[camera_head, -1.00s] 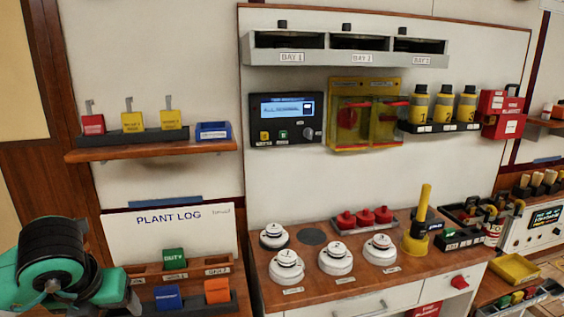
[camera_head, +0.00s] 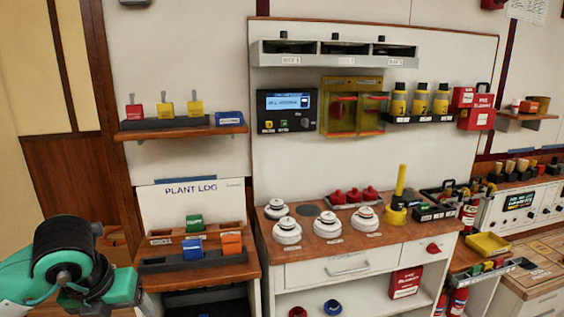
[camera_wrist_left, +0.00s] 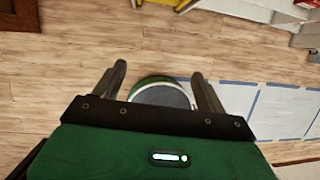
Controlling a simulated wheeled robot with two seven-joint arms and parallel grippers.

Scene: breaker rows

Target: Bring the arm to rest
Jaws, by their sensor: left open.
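My left arm (camera_head: 75,262) shows at the lower left of the head view, folded, in front of the wall and left of the low wooden shelf. Its fingers cannot be made out there. In the left wrist view my left gripper (camera_wrist_left: 160,85) is open, its two dark fingers apart above the wooden floor (camera_wrist_left: 60,75). Nothing is held between them. A round dark-topped thing with a green rim (camera_wrist_left: 160,93) shows between and behind the fingers; I cannot tell what it is. My right gripper is in neither view.
A wooden counter (camera_head: 330,248) carries white round detectors (camera_head: 287,231). The low shelf with green, blue and orange blocks (camera_head: 192,251) is just right of my arm. An upper shelf (camera_head: 180,131) holds tagged blocks. Pale sheets (camera_wrist_left: 275,108) lie on the floor.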

